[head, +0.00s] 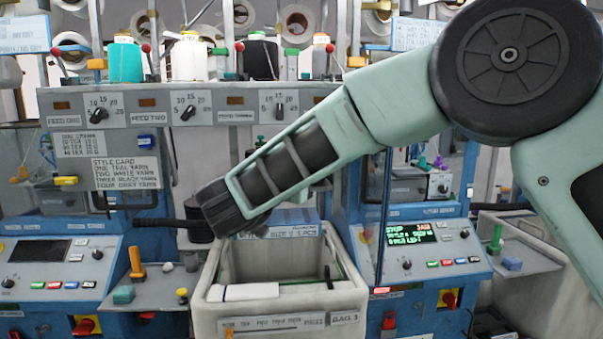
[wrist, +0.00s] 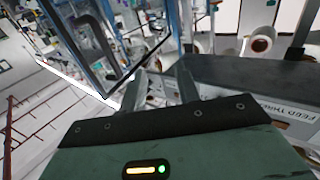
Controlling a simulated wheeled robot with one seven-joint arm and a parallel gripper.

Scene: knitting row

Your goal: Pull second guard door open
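Two blue knitting machines face me in the head view. The left machine has a clear guard panel with a dark horizontal bar (head: 122,207) at its lower edge. The right machine has a clear guard panel with a dark upright edge (head: 384,190) and a dark bar (head: 497,207) at lower right. Which one counts as second is not marked. In the head view my wrist hangs between the machines and hides my fingers. In the wrist view my gripper (wrist: 161,88) is open, with nothing seen between its fingers. A dark-framed clear panel (wrist: 118,52) lies just beyond the fingers, to the left.
A pale bin (head: 290,328) stands below my wrist between the machines. A rail of feed dials (head: 215,105) with yarn cones runs above, and a dark feed rail (wrist: 255,80) is close on the right in the wrist view. Side shelves (head: 150,290) hold small coloured parts.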

